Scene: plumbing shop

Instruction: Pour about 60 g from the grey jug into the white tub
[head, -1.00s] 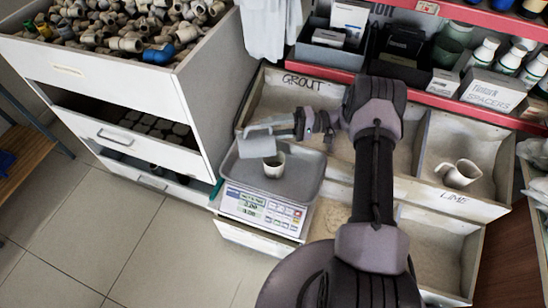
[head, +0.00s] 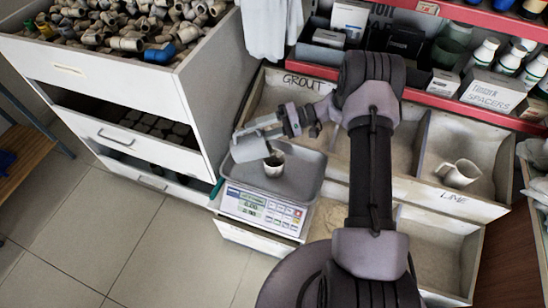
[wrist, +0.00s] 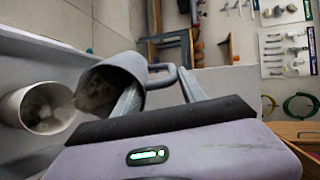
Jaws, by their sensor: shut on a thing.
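The grey jug (head: 255,138) is held by its handle in my gripper (head: 287,124), well tilted, with its mouth low over the white tub (head: 274,168). The tub stands upright on the pan (head: 302,172) of a scale. In the wrist view the jug (wrist: 122,68) shows pale grey material inside. Its lip is close to the tub (wrist: 14,108), and material seems to run between them. Pale material shows inside the tub. My gripper also shows in the wrist view (wrist: 160,92), shut on the handle. The display digits (head: 251,207) are too small to read surely.
Behind the scale is a bin marked GROUT (head: 272,90). A bin marked LIME (head: 440,190) on the right holds a pale jug (head: 460,173). A white drawer cabinet (head: 110,90) full of fittings stands close on the left. Open floor lies front left.

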